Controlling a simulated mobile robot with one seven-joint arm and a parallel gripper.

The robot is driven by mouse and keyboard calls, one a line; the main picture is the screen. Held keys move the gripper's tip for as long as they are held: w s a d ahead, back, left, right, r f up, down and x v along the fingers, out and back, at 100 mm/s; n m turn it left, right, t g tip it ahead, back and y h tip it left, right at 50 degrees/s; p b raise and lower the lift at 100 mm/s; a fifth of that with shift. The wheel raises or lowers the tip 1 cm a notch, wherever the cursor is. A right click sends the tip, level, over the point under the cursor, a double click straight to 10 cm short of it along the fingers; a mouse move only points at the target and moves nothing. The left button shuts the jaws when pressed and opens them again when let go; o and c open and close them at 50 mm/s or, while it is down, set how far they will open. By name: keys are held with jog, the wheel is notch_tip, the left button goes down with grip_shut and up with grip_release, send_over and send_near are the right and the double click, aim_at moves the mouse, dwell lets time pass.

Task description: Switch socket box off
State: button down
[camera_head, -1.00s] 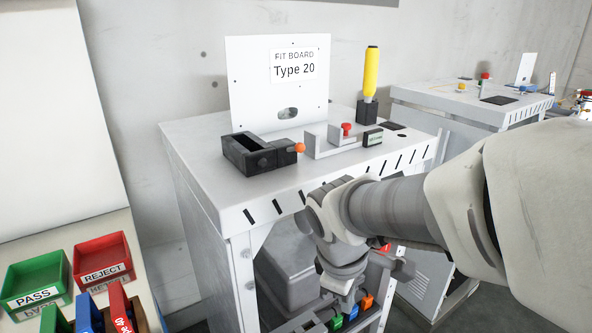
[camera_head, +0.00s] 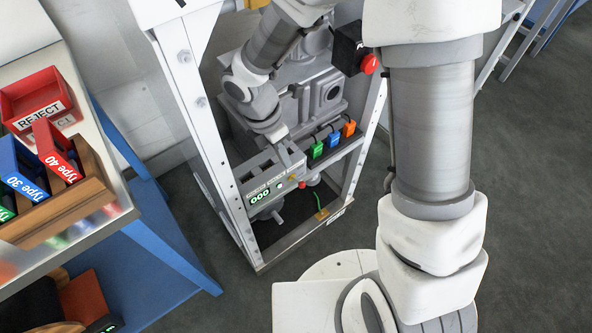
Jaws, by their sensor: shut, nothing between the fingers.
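A grey box (camera_head: 266,178) with a lit green display sits low inside the white frame of the stand. I take it for the socket box, but its label is too small to read. A small red knob (camera_head: 302,184) is at its right end. Green, blue and orange plugs (camera_head: 333,139) sit in a row on a grey unit just behind and right. My gripper (camera_head: 291,160) points down at the box's back right, shut and empty. It hides part of the box top. I cannot tell whether it touches the box.
A black box with a red button (camera_head: 369,64) is on the stand's upper right. White frame posts (camera_head: 205,120) flank the opening. At left, a table holds a red REJECT tray (camera_head: 38,97) and a wooden rack (camera_head: 60,208) of labelled bins. Grey floor lies clear at right.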

jog(key=shift+f, duration=0.2)
jog(key=b, duration=0.4)
send_near(298, 183)
notch_tip(298, 183, down, 6)
jog(key=s+d, duration=0.1)
jog(key=shift+s, duration=0.4)
